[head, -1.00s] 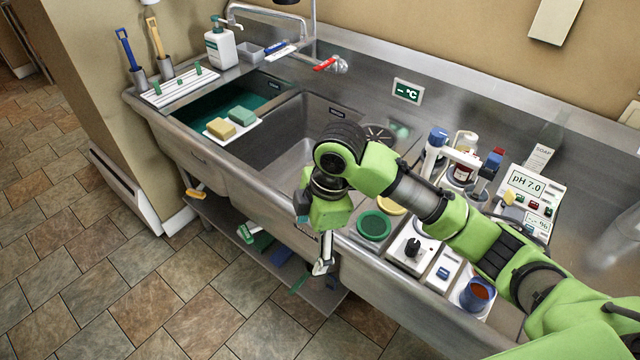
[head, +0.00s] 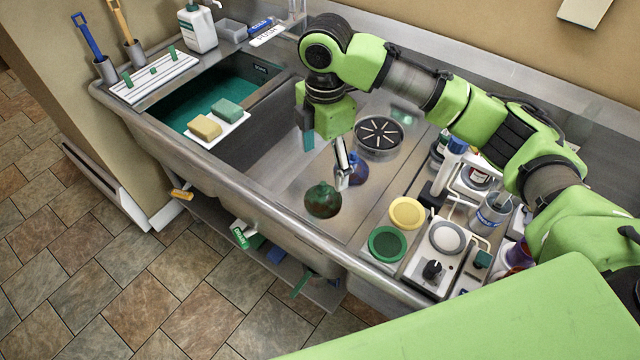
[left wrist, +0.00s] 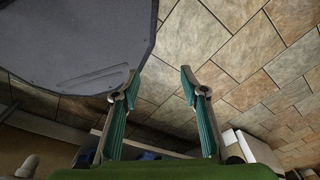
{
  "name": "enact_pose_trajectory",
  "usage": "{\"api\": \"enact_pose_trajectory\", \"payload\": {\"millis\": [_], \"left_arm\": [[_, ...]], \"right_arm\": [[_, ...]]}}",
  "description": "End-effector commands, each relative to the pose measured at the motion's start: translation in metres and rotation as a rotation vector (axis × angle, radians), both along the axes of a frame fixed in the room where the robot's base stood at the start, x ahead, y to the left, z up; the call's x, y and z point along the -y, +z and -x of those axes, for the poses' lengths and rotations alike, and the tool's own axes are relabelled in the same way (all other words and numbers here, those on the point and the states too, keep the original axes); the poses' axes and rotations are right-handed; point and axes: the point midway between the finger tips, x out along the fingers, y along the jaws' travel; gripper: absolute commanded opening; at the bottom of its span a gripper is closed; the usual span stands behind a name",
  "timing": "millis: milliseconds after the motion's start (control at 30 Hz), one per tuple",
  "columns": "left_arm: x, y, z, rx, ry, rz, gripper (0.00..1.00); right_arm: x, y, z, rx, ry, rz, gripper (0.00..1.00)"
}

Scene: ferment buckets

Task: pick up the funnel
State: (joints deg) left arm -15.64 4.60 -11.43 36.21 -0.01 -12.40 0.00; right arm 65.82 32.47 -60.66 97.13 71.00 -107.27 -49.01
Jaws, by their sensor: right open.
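Two small rounded items lie in the right sink basin: a dark green one (head: 323,201) with a short neck on top, and a blue one (head: 357,170) partly behind a finger of my right gripper. The green one looks like an upturned funnel, but I cannot tell for sure. My right gripper (head: 326,152) is open, pointing down over the basin, just above and behind the green item. It holds nothing that I can see. My left gripper (left wrist: 160,82) shows only in the left wrist view, open and empty above the floor tiles.
A drain (head: 379,135) lies behind the gripper. Green (head: 387,244) and yellow (head: 407,213) lids, bottles and instruments crowd the counter at right. The sink's front rim (head: 255,205) borders the basin.

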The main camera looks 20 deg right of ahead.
Motion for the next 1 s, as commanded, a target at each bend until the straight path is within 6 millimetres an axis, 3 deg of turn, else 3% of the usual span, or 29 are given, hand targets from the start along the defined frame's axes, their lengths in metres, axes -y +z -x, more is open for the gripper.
{"api": "enact_pose_trajectory", "payload": {"millis": [100, 267, 367, 633, 800, 1000], "left_arm": [[-0.002, 0.004, 0.034, -0.048, 0.000, -0.003, 0.40], [-0.003, 0.007, 0.060, -0.083, -0.001, -0.007, 0.40], [-0.003, 0.008, 0.057, -0.079, -0.001, -0.006, 0.40], [0.000, 0.029, 0.013, -0.016, -0.001, 0.000, 0.40], [0.000, 0.031, 0.018, -0.025, -0.001, 0.000, 0.40], [-0.001, 0.030, 0.034, -0.046, -0.001, -0.003, 0.40]], "right_arm": [[0.000, -0.025, 0.001, -0.006, -0.001, 0.002, 0.77], [0.000, -0.049, 0.000, -0.002, -0.002, 0.001, 0.77], [-0.001, -0.057, 0.000, -0.001, 0.000, 0.000, 0.77], [-0.004, -0.085, 0.000, -0.004, -0.002, 0.001, 0.77], [-0.004, -0.107, -0.001, -0.001, 0.000, 0.000, 0.77], [-0.004, -0.112, -0.002, 0.002, 0.000, 0.000, 0.77]]}}
